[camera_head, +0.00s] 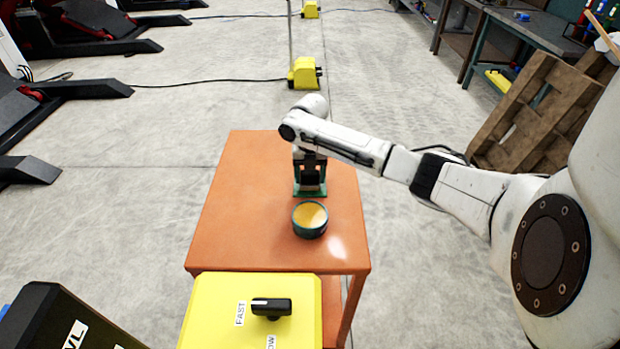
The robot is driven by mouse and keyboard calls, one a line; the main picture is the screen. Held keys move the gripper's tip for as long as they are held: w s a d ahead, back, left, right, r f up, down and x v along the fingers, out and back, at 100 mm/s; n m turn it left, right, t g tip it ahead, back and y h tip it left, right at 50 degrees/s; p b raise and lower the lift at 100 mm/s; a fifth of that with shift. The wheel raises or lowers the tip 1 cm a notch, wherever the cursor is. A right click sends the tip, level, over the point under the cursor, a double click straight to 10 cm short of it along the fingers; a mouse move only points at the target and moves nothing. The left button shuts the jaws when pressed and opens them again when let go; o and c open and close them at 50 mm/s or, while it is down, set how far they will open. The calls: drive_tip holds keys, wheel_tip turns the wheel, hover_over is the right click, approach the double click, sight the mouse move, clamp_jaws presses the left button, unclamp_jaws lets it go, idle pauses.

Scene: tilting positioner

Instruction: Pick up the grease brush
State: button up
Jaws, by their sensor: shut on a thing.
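My gripper (310,178) points down over the orange table, above and behind the grease tin. It is shut on a small dark green thing (310,193), likely the grease brush, at or just above the tabletop. The jaws and wrist hide most of this thing, so bristles and handle cannot be made out. A round dark green tin (310,229) with yellow grease in it stands upright just in front, apart from the jaws.
The orange table (235,205) is otherwise bare, with free room left of the tin. A yellow control box (210,315) with a black knob stands at its near edge. A wooden pallet (525,105) leans at the right. Cables cross the floor behind.

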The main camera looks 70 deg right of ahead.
drive_tip(key=shift+r, duration=0.5)
drive_tip(key=s+a+r+b, duration=0.1)
drive_tip(key=s+a+r, duration=0.7)
drive_tip(key=s+r, duration=0.3)
drive_tip(key=shift+s+r+b, duration=0.2)
drive_tip(key=shift+r+b, duration=0.15)
drive_tip(key=shift+r, duration=0.2)
drive_tip(key=o, duration=0.5)
drive_tip(key=shift+c, duration=0.2)
drive_tip(key=c, duration=0.3)
